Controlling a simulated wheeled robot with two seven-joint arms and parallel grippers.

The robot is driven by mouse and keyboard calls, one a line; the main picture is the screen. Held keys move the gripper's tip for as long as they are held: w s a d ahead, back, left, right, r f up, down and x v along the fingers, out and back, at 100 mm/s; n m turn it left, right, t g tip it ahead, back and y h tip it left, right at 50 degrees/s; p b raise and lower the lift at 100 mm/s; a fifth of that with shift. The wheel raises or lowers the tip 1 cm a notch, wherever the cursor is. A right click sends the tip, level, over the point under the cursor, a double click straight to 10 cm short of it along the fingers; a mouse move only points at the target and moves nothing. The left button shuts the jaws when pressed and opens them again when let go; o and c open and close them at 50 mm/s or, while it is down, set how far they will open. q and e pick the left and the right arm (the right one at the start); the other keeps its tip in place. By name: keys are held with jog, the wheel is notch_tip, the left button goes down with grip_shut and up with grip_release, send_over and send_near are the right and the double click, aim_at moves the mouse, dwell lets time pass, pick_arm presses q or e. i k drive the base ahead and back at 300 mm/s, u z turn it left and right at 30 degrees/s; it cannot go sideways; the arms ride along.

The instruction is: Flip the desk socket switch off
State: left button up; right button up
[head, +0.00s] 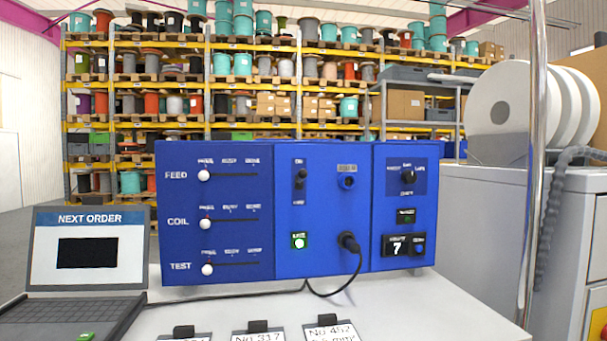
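A blue control panel (323,262) stands upright on the desk. In its middle section is a small black toggle switch (300,179) with tiny labels above and below. Its lever seems to point up, but it is too small to be sure. Neither gripper is in view.
Three white-knobbed sliders, FEED (204,175), COIL and TEST, are on the panel's left section. A rotary knob (407,177) is on its right section. A laptop (88,250) stands at left. Several labelled cards line the desk's front edge. A metal pole (533,160) rises at right.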

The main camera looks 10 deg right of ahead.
aim_at(302, 173)
jog(key=z, duration=1.2)
jog(key=k, duration=0.5)
jog(key=u, duration=1.85)
